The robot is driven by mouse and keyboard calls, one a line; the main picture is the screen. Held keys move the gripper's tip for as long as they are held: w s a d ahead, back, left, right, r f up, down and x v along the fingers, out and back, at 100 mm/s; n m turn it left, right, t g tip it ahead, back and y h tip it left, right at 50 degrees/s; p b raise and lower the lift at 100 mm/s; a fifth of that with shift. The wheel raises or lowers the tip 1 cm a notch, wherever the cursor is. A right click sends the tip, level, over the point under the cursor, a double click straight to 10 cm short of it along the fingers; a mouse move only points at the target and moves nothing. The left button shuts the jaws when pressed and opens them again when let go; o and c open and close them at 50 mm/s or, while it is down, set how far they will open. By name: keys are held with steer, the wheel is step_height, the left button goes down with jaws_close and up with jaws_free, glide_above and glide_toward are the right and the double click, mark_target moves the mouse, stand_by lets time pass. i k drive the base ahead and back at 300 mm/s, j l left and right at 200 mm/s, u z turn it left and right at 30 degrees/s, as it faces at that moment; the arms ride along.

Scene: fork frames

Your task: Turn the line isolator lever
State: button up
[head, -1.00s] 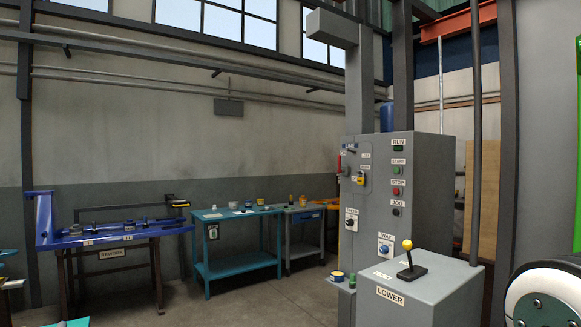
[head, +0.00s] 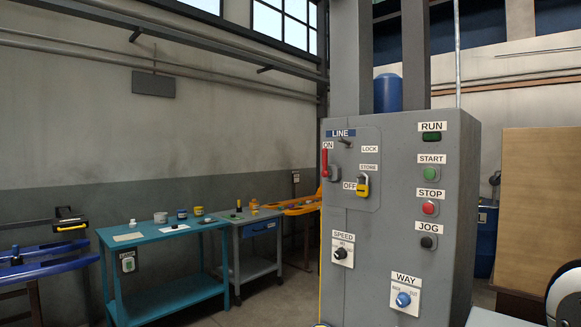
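The OFF label (head: 349,186) is lower right of the lever. A yellow padlock (head: 363,188) hangs beneath the STORE label (head: 369,167). The LOCK label (head: 369,149) is above that. A small metal toggle or pin shows just below the LINE label. My gripper is not in view.
The cabinet also carries a green START button (head: 430,173), a red STOP button (head: 430,207), a SPEED knob (head: 341,253) and a blue WAY knob (head: 403,299). A teal workbench (head: 165,232) stands to the left. Some floor shows between bench and cabinet.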

mark_target(324, 173)
steer(key=k+j, duration=0.1)
steer(key=i+j+u, duration=0.25)
steer(key=i, duration=0.15)
steer(key=i+j+u, duration=0.3)
steer(key=i+z, duration=0.1)
steer(key=i, duration=0.45)
steer(key=i+j+z, duration=0.15)
steer(key=i, duration=0.35)
